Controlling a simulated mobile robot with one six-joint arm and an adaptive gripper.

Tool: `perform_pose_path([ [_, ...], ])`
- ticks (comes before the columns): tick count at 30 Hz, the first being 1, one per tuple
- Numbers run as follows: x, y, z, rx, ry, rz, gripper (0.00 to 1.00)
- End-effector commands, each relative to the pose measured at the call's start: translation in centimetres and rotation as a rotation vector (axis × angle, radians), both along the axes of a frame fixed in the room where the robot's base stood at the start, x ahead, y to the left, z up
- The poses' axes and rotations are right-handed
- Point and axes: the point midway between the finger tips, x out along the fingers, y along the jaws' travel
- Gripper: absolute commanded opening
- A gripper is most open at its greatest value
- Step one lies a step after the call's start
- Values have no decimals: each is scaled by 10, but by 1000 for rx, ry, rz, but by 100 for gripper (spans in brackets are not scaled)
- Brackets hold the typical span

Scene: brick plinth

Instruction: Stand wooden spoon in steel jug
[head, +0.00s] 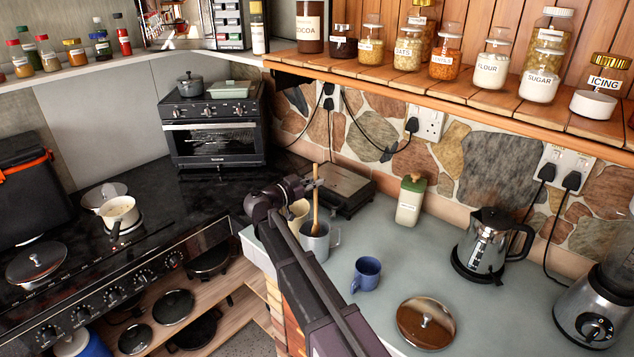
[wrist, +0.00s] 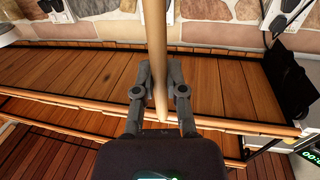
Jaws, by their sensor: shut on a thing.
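The wooden spoon (head: 316,205) is upright in the head view, and its lower end meets the mouth of the grey steel jug (head: 318,246). I cannot tell how deep it reaches inside. My gripper (head: 307,185) is shut on the spoon's upper handle, above the jug. In the wrist view, the spoon handle (wrist: 154,55) runs between the two fingers of my gripper (wrist: 160,85). The jug stands on the grey counter with its handle to the right; my arm covers part of its left side. The jug cannot be made out in the wrist view.
A cream mug (head: 299,210) stands close behind the jug, and a blue mug (head: 366,274) to its front right. A dark flat appliance (head: 342,188) is behind. A kettle (head: 488,247) and round lid (head: 425,325) are to the right. The counter (head: 410,265) between them is clear.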

Motion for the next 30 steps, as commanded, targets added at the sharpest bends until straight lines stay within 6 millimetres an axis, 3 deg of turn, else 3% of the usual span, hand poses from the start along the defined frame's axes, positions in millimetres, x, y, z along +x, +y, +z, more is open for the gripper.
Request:
perform_pose_path([
  [15,0,0,-29,0,0,0,0],
  [30,0,0,-32,0,0,-1,0],
])
